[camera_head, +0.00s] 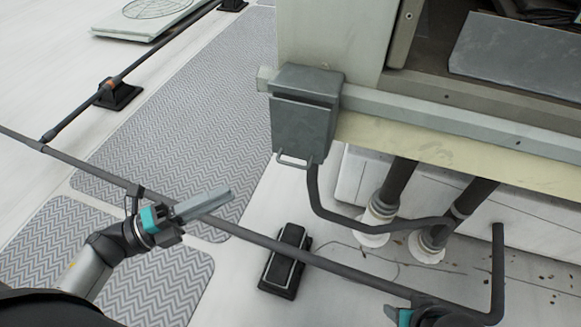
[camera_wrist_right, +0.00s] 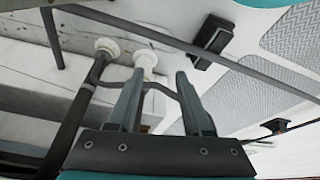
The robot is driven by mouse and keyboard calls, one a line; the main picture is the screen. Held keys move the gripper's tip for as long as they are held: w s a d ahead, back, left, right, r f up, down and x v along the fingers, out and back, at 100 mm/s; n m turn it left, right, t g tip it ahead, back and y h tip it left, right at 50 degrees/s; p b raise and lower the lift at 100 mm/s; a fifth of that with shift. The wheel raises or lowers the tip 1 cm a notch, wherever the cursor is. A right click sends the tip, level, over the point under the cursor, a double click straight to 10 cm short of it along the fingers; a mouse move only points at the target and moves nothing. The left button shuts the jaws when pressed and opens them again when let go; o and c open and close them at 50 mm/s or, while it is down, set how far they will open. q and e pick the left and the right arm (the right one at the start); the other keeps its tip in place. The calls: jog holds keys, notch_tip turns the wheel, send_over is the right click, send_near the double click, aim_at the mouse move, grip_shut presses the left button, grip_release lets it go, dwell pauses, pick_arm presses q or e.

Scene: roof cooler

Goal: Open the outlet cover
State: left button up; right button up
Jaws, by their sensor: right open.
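The grey outlet box (camera_head: 305,120) hangs on the corner of the large unit in the head view. Its cover is down, with a small wire handle (camera_head: 292,162) at its lower edge and a conduit running out below. My left gripper (camera_head: 232,193) is apart from the box, below and to its left, with its fingers lying close together in this view; their gap cannot be judged. My right gripper (camera_wrist_right: 159,76) is open and empty in the right wrist view, its fingers apart. In the head view only part of it shows at the bottom edge. The box is not clearly seen in the right wrist view.
A long dark pipe (camera_head: 255,240) crosses below the box, held on black support blocks (camera_head: 287,262). Two thick pipes (camera_head: 390,185) with white collars stand under the unit to the right. Patterned walkway mats (camera_head: 185,110) lie on the white roof at left.

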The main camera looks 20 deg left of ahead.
aim_at(289, 163)
pick_arm(q)
jog(key=shift+b+x, duration=1.2)
jog(key=shift+x, duration=5.95)
pick_arm(e)
jog(key=shift+t+y, duration=0.3)
jog(key=shift+t, duration=0.5)
jog(key=shift+w+a+r, duration=0.15)
jog(key=shift+r, duration=0.5)
jog(key=shift+w+a+r, duration=0.2)
jog(key=shift+r, duration=0.4)
jog(key=shift+w+a+r, duration=0.15)
jog(key=shift+r, duration=0.5)
pick_arm(q)
jog(key=shift+w+a, duration=0.1)
grip_shut()
